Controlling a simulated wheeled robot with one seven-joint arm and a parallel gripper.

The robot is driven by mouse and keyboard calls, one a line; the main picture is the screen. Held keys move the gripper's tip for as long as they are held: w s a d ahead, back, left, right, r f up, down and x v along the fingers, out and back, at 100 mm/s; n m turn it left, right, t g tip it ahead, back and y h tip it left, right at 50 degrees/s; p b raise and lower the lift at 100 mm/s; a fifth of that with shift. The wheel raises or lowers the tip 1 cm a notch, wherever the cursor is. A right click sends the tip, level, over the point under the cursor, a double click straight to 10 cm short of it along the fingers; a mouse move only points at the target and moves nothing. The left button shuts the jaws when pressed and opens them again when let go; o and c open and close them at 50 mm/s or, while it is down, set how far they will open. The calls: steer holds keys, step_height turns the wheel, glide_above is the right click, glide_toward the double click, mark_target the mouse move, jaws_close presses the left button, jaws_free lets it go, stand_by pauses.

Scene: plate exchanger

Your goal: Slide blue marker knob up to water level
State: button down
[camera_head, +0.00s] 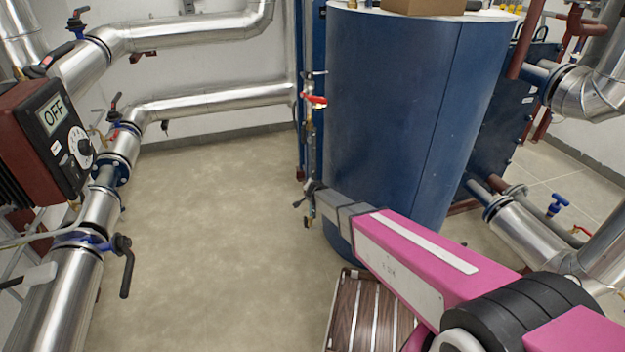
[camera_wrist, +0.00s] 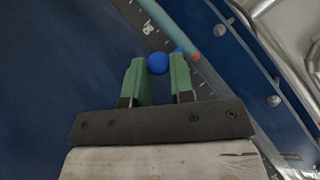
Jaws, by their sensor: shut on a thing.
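The blue marker knob (camera_wrist: 157,63) is a small round ball in the wrist view. My gripper (camera_wrist: 158,77) has two green fingers, one on each side of the knob, and is shut on it. A dark scale strip (camera_wrist: 143,27) with pale marks runs diagonally behind the knob. Beside it a tube (camera_wrist: 168,20) looks pale blue along one stretch, which stops at a reddish band (camera_wrist: 195,57). A small blue bit shows by the right fingertip. In the head view my gripper (camera_head: 311,194) is at the lower part of the upright gauge (camera_head: 312,150); the knob is hidden there.
A red-handled valve (camera_head: 316,99) sits above my gripper. The floor (camera_head: 210,220) to the left is clear, with silver pipes beyond.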

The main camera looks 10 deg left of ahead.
steer(key=shift+r, duration=0.4)
steer(key=shift+r, duration=0.25)
steer(key=c, duration=0.9)
jaws_free()
steer(key=shift+s, duration=0.1)
